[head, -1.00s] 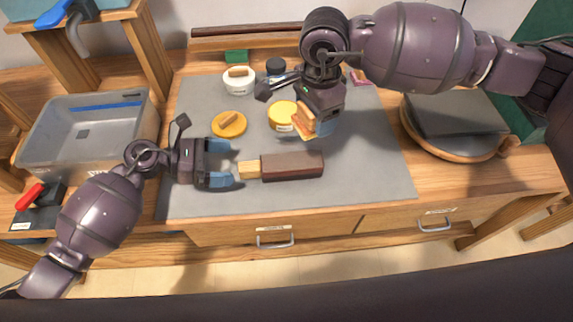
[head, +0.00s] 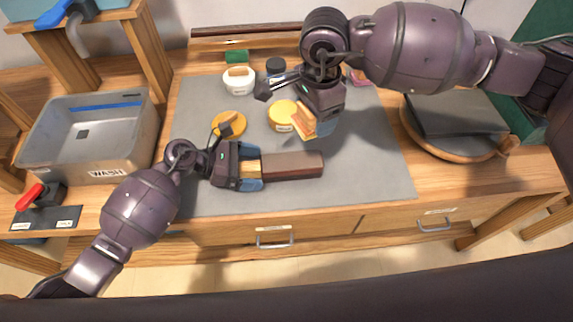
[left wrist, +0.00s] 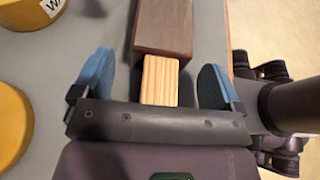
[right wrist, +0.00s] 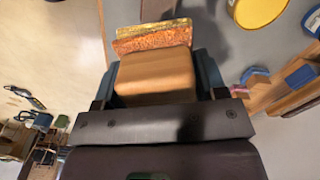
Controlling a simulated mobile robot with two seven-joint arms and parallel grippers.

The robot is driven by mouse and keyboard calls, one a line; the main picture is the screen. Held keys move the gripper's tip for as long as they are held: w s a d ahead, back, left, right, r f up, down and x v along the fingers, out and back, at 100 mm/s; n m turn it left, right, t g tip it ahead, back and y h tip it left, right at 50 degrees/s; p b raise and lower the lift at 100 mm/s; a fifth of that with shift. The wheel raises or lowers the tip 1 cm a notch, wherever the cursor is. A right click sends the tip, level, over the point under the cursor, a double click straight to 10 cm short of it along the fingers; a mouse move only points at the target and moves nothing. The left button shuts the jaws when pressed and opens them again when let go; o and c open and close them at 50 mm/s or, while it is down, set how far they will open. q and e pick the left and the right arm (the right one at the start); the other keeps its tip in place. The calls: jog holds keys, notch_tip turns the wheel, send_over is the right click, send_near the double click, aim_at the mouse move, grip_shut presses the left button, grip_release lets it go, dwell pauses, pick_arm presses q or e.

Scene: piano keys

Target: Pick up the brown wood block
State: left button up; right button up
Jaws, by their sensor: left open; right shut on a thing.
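A dark brown wood block (head: 292,166) lies on the grey mat, with a light wood piece (head: 250,168) at its left end. My left gripper (head: 256,173) is open and low over the mat, with its fingers on either side of the light piece. In the left wrist view the light piece (left wrist: 160,80) stands between the blue fingers with a gap on each side, and the brown block (left wrist: 163,27) lies just beyond. My right gripper (head: 310,125) is shut on a tan block (right wrist: 155,75) with a rough orange face, held above the mat.
A yellow-lidded jar (head: 281,112), a yellow disc (head: 229,130) with a stick on it and a white pot (head: 239,86) stand behind the block. A grey bin (head: 75,150) marked WASH is left. A dark slab (head: 455,115) is right. The mat's front right is clear.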

pick_arm(q)
jog(key=c, duration=1.1)
notch_tip(320, 180, up, 10)
jog(key=shift+r, duration=0.1)
dwell(0.3)
jog(key=shift+f, duration=4.85)
jog(key=shift+f, duration=0.25)
jog(key=shift+f, duration=0.15)
pick_arm(e)
jog(key=shift+s+a+f, duration=0.1)
jog(key=shift+a+f, duration=1.65)
jog(key=shift+a, duration=0.2)
jog(key=shift+s+a+f, duration=0.1)
jog(key=shift+a+f, duration=1.65)
jog(key=shift+a, duration=0.2)
